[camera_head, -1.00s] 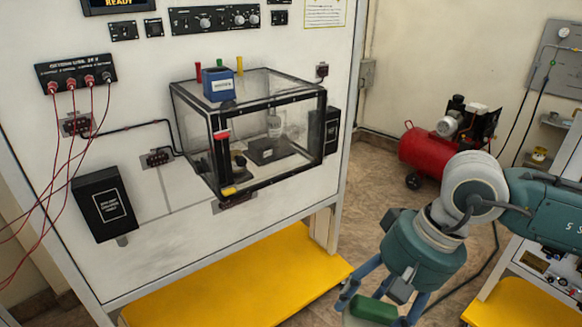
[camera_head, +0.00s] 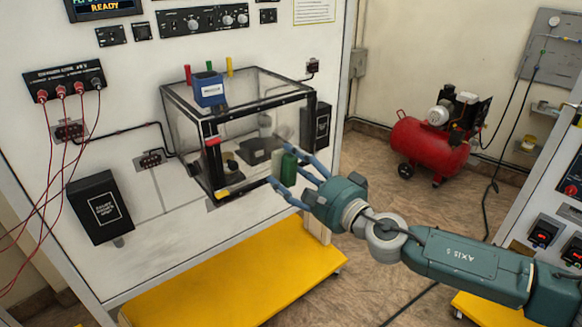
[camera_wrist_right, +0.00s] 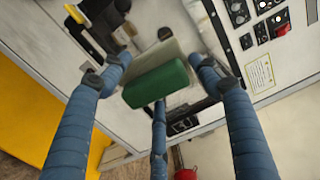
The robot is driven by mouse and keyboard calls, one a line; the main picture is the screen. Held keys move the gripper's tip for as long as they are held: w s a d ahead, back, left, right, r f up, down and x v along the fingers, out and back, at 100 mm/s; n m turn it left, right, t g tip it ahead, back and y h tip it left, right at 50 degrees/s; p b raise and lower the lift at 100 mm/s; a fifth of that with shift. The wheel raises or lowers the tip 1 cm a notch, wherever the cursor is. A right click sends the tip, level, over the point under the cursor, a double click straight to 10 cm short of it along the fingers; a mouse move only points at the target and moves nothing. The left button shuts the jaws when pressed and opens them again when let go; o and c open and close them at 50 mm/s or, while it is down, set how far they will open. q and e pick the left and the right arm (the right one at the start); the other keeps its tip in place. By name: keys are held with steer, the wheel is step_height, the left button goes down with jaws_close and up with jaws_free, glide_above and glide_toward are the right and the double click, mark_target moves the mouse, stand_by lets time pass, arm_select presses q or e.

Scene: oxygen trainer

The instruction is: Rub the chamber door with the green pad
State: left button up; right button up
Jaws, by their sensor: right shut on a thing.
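The chamber is a clear box with a black frame (camera_head: 205,150) on the white panel. Its door is the clear front face (camera_head: 228,150), with smudges that show faintly. My right gripper (camera_head: 287,168) is shut on the green pad (camera_head: 289,170) and holds it in front of the right part of the chamber. In the right wrist view the pad (camera_wrist_right: 157,84) has a green back and a pale grey face turned to the chamber, between my blue fingers. I cannot tell whether the pad touches the door. My left gripper is not in view.
A blue block (camera_head: 209,89) sits on the chamber's top with coloured posts behind. A yellow shelf (camera_head: 235,275) juts out below. A red compressor (camera_head: 428,145) stands on the floor at the right.

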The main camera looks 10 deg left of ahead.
mark_target(264, 149)
steer(key=shift+w+a+b, duration=0.35)
steer(key=shift+a, duration=0.1)
steer(key=b+x, duration=0.1)
steer(key=x, duration=0.2)
steer(key=shift+w+a+f+b, duration=0.1)
steer(key=shift+w+a+b, duration=0.1)
steer(key=shift+a+b, duration=0.1)
steer(key=shift+w+a, duration=0.3)
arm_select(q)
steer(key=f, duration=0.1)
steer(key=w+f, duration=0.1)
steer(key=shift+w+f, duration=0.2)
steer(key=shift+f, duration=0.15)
arm_select(e)
steer(key=shift+a, duration=0.15)
arm_select(q)
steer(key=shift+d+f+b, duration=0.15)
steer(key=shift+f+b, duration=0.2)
steer(key=shift+b, duration=0.2)
arm_select(e)
steer(key=shift+x, duration=0.9)
steer(key=shift+w, duration=0.1)
